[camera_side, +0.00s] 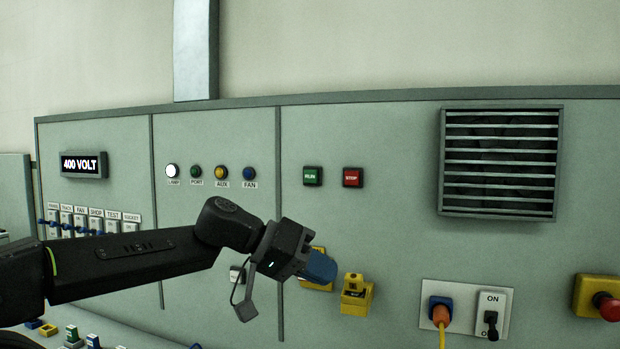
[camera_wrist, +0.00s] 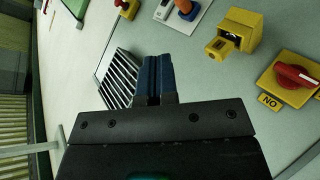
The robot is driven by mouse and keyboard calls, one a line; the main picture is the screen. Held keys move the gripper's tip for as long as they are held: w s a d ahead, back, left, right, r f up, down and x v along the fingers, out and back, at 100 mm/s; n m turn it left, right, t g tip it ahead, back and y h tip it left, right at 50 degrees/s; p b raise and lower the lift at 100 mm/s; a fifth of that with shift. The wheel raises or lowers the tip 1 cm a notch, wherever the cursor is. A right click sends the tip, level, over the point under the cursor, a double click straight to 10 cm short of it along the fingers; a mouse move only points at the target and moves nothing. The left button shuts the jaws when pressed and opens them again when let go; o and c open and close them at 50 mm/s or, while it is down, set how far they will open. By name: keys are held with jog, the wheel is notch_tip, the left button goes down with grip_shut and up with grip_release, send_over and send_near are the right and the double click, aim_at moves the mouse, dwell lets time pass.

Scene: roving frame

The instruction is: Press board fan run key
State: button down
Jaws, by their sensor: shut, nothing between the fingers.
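The green RUN key (camera_side: 313,176) is on the upright grey-green board, with the red STOP key (camera_side: 353,177) to its right. The white LAMP light (camera_side: 172,171) is lit; the FAN light (camera_side: 249,173) at the end of that row looks dark blue. The louvred fan grille (camera_side: 499,162) is at the right of the board, and it also shows in the wrist view (camera_wrist: 119,78). My gripper (camera_side: 320,267) has blue fingers, shut and empty, below the RUN key and apart from it. The fingers also show in the wrist view (camera_wrist: 159,75). The RUN key is not seen there.
Yellow fittings (camera_side: 357,294) are on the board just right of my gripper. A red knob on a yellow box (camera_side: 600,298) is at far right. Board around the keys is clear.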

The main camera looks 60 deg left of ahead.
aim_at(311, 176)
jog(key=s+a+r+n+t+y, duration=0.2)
jog(key=a+r+t, duration=0.5)
jog(key=a+r, duration=0.4)
jog(key=shift+r+n+y, duration=0.3)
jog(key=shift+n+y, duration=0.5)
jog(key=shift+n, duration=0.3)
jog(key=shift+w+a, duration=3.05)
jog(key=shift+w+a, duration=0.1)
jog(key=shift+w+a, duration=0.2)
